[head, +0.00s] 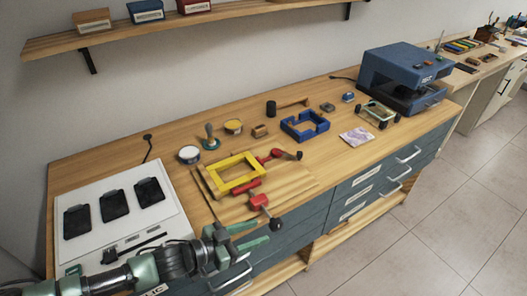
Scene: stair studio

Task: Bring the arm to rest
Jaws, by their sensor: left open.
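My left arm comes in from the lower left, and my left gripper (262,233) is open at the front edge of the workbench (340,180). Nothing shows between its fingers. Just beyond it, a red clamp part (259,201) lies at the front of a wooden board (290,183) that carries a yellow frame (236,174). I cannot tell whether the gripper touches the red part. My right gripper is not in view.
A white panel with dark pads (165,222) lies left. A blue frame (304,126), a small stamp (211,138), tins and blocks stand behind. A blue machine (403,77) stands at the far right. Drawers (370,180) line the front; the floor (430,240) is clear.

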